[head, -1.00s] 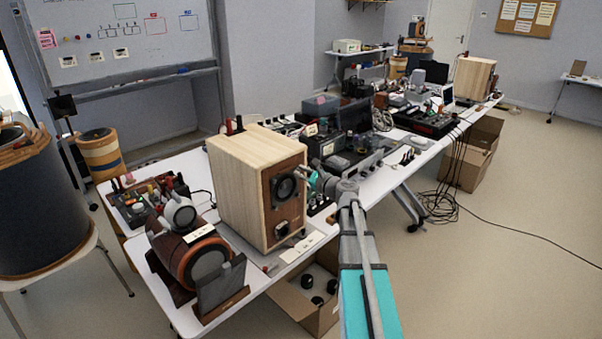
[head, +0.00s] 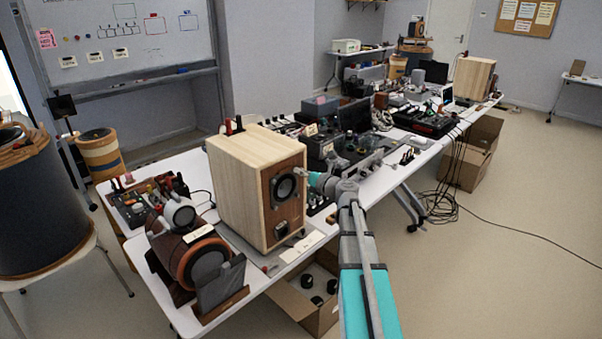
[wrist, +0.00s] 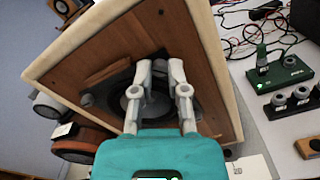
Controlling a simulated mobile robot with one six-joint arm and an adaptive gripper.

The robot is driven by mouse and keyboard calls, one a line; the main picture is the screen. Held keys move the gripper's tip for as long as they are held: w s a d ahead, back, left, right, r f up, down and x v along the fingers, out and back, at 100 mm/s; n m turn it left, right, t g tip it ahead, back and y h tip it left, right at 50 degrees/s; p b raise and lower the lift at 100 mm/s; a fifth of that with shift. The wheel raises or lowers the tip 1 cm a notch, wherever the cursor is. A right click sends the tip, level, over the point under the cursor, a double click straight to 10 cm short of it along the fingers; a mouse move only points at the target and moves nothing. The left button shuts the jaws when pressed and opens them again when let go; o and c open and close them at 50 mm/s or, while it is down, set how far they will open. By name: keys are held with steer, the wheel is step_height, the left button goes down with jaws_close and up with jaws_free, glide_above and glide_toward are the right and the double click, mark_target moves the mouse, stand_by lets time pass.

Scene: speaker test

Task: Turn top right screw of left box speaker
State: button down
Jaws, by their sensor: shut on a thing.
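The left box speaker (head: 235,190) is a pale wooden cabinet with a brown front, standing upright on the white table. My gripper (head: 299,171) reaches in from the right to the driver's top right corner. In the wrist view the brown front is tilted, and the two grey fingertips of my gripper (wrist: 160,68) are at a corner of the dark driver frame (wrist: 122,82). They are shut on the top right screw, which the fingers largely hide. Another frame screw (wrist: 87,100) shows to the left.
A brown cylindrical speaker (head: 190,258) stands left of the box on the table. Electronic gear (head: 345,140) crowds the table behind my gripper. An open cardboard box (head: 305,312) is below the table edge.

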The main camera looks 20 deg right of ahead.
steer(key=shift+a+m, duration=0.1)
steer(key=shift+m, duration=3.7)
steer(key=c, duration=0.9)
jaws_free()
steer(key=shift+s, duration=0.1)
steer(key=v, duration=1.2)
